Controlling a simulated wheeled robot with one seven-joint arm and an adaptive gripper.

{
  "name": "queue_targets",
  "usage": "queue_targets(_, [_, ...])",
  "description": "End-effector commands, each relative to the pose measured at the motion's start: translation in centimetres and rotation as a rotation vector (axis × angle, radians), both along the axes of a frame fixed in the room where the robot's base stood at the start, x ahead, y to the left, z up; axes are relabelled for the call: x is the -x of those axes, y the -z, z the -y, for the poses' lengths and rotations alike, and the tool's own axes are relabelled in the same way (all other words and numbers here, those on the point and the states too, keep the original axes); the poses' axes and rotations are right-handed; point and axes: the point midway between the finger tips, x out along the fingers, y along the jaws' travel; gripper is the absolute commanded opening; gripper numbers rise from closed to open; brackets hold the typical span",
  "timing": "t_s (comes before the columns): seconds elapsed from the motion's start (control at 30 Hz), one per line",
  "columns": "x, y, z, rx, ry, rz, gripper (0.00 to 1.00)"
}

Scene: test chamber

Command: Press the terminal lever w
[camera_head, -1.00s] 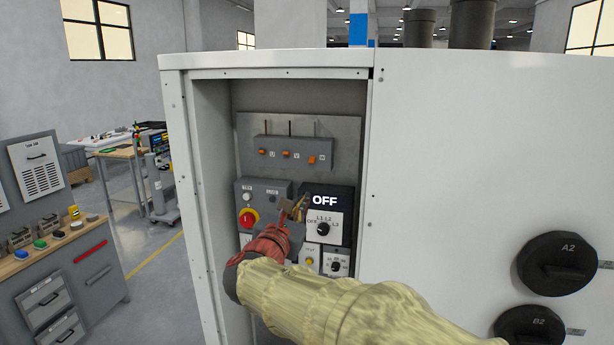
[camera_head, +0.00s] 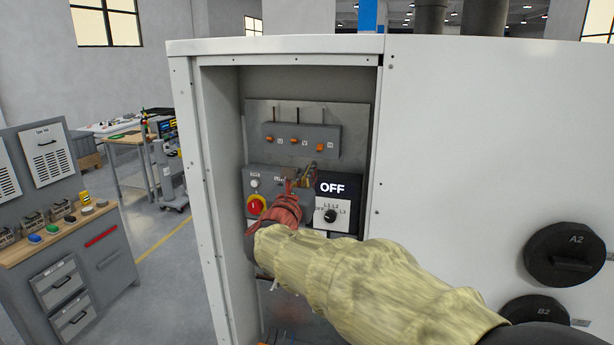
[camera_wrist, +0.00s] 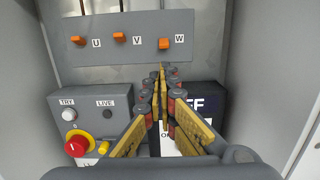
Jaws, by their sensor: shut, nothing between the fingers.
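The terminal block (camera_head: 300,136) is a grey box on the back plate of the open cabinet, with three orange levers. The lever by the letter W is the rightmost one (camera_head: 319,148); it also shows in the wrist view (camera_wrist: 164,43). Levers U (camera_wrist: 77,40) and V (camera_wrist: 119,37) are to its left. My gripper (camera_head: 312,170) is shut and empty, just below the block. In the wrist view its fingertips (camera_wrist: 163,70) point up towards lever W, slightly below it. I cannot tell the exact gap, and see no clear contact.
Below the block are a control box with a red-and-yellow knob (camera_head: 256,205) and a dark OFF display (camera_head: 333,188) above a rotary selector (camera_head: 330,215). The gripper partly hides these. The cabinet's side wall (camera_head: 215,150) and right door edge (camera_head: 378,130) bound the opening.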

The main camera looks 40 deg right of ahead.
Motion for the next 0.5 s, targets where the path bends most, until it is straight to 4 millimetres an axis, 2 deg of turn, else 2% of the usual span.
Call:
queue_targets(0.03, [-0.5, -0.1, 1.0, -0.001, 0.004, -0.002, 0.0])
queue_targets(0.2, [-2.2, -0.4, 3.0, 0.0, 0.002, -0.001, 0.0])
queue_targets(0.5, [-3.4, -0.6, 4.5, -0.001, 0.0, 0.001, 0.0])
